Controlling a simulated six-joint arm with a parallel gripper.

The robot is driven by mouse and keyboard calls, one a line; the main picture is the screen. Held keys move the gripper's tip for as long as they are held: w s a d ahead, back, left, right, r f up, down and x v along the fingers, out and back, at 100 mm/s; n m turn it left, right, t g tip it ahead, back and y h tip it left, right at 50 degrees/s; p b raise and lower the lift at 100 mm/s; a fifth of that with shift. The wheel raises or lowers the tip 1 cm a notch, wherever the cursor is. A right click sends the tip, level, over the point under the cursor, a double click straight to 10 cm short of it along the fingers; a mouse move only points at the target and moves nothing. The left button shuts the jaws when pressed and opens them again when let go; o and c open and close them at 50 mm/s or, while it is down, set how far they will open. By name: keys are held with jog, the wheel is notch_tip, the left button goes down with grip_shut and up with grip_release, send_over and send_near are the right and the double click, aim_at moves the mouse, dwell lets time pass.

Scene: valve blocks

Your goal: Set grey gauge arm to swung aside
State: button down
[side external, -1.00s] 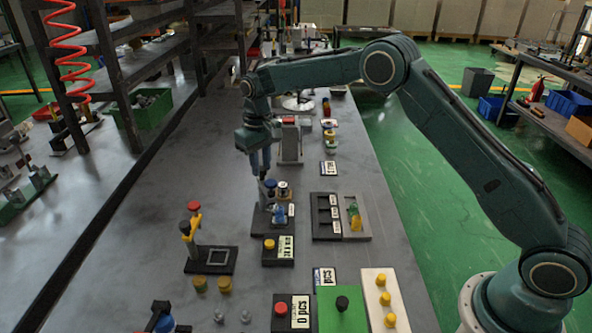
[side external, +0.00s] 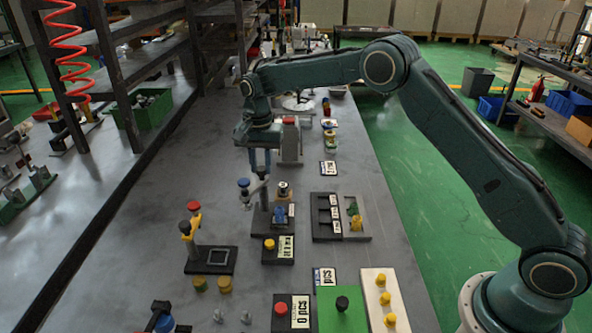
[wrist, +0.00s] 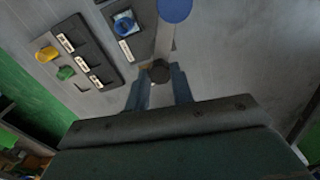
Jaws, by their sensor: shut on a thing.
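The grey gauge arm (side external: 256,188) sits on a dark post and points left, with a blue round cap (side external: 244,183) at its outer end. In the wrist view the grey arm (wrist: 165,42) runs up from a dark knob (wrist: 160,71) to the blue cap (wrist: 175,8). My gripper (side external: 261,171) reaches down over the post. In the wrist view my gripper (wrist: 160,82) is shut on the dark knob at the arm's inner end. A blue part (wrist: 124,24) lies on the dark base beside the arm, not under it.
A dark slotted tray (side external: 326,235) lies to the right of the post. A yellow-button box (side external: 270,244) stands in front. A red-topped yellow and black fixture (side external: 192,225) stands front left. Grey table is free to the left.

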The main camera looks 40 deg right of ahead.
jog(key=shift+r+m, duration=0.1)
jog(key=shift+m, duration=1)
jog(key=c, duration=1.2)
grip_release()
jog(key=shift+r, duration=0.1)
notch_tip(320, 180, up, 14)
jog(key=shift+f, duration=0.25)
